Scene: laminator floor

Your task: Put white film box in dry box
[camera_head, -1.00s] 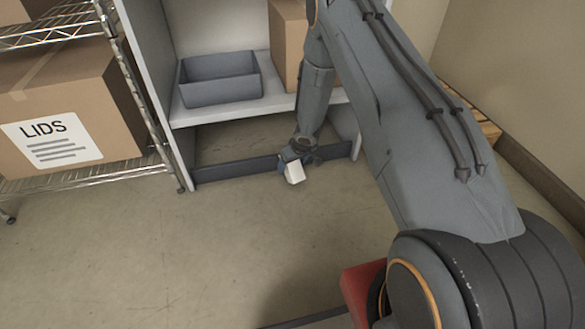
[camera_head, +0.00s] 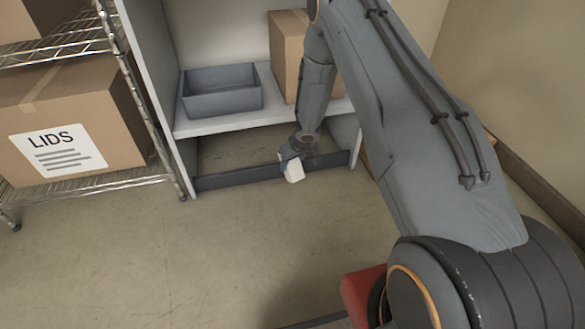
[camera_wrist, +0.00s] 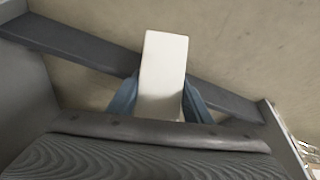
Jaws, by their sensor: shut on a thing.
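My gripper (camera_head: 289,160) is shut on a small white film box (camera_head: 294,171), in front of the low part of the shelf unit. In the wrist view the film box (camera_wrist: 162,75) stands out between the two blue fingers (camera_wrist: 158,100), and its lower end is hidden by the gripper. A grey open bin (camera_head: 222,92) sits on the shelf (camera_head: 225,121), up and to the left of my gripper. It looks empty. I cannot tell from a label whether it is the dry box.
A cardboard box (camera_head: 288,45) stands on the shelf right of the bin. A dark rail (camera_head: 235,180) runs along the unit's base. At left a wire rack (camera_head: 100,187) holds a "LIDS" carton (camera_head: 115,125). The floor in front is clear.

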